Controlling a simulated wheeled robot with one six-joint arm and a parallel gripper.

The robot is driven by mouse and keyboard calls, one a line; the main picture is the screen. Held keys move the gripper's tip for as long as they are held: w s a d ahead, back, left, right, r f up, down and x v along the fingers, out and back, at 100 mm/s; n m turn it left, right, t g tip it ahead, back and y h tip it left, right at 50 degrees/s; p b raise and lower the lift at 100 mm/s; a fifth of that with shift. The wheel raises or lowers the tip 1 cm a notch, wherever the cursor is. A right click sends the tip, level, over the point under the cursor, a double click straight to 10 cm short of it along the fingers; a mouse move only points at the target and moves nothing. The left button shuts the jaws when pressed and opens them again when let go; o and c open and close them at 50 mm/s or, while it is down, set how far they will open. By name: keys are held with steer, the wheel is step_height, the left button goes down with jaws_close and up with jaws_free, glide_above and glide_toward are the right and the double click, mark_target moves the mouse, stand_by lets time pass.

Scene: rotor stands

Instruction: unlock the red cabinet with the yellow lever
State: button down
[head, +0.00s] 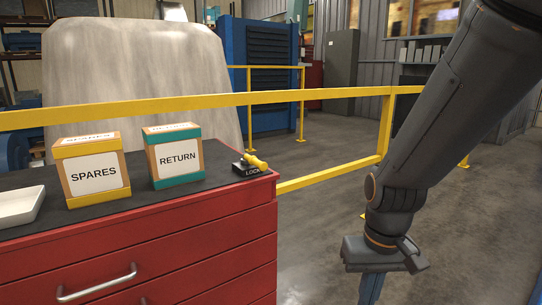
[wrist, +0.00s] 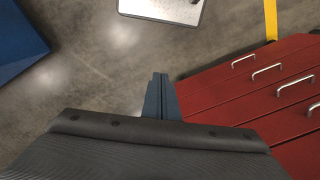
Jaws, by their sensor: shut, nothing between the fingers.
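The red cabinet (head: 190,250) stands at the lower left in the head view, with silver drawer handles on its front. Its drawer fronts also show at the right of the wrist view (wrist: 240,92). The yellow lever (head: 257,162) sits on a small black block marked LOCK (head: 243,170) at the right end of the cabinet top. My gripper (head: 370,290) points down over the floor, to the right of the cabinet and clear of the lever. Its fingers are shut and empty in the wrist view (wrist: 160,90). The lever does not show in the wrist view.
A SPARES box (head: 93,180), a RETURN box (head: 178,158) and a white tray (head: 20,206) stand on the cabinet top. A yellow rail (head: 220,100) runs behind the cabinet. The floor (head: 450,230) to its right is open.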

mark_target(253, 162)
steer(key=w+a+r+n+y+p, duration=0.1)
steer(key=w+a+r+n+y, duration=0.1)
steer(key=w+r, duration=0.7)
steer(key=w+a+r+n+y+p, duration=0.2)
steer(key=w+a+r+n+y, duration=0.1)
steer(key=w+r, duration=0.6)
steer(key=w+a+r+n+y+p, duration=0.1)
steer(key=w+a+r+n+y, duration=0.1)
steer(key=w+r, duration=0.7)
steer(key=w+a+n, duration=0.1)
steer(key=w+a, duration=0.1)
steer(key=w, duration=0.2)
steer(key=shift+a+y+p, duration=0.2)
steer(key=shift+y+p, duration=0.1)
steer(key=shift+p, duration=0.05)
steer(key=s+a+f+p, duration=0.1)
steer(key=a+f+p, duration=0.4)
steer(key=a, duration=0.4)
steer(key=shift+s+a+f, duration=0.25)
steer(key=shift+a+f, duration=0.1)
steer(key=shift+f, duration=0.55)
steer(key=shift+s+a+t, duration=0.1)
steer(key=shift+a+t, duration=0.05)
steer(key=shift+t, duration=0.15)
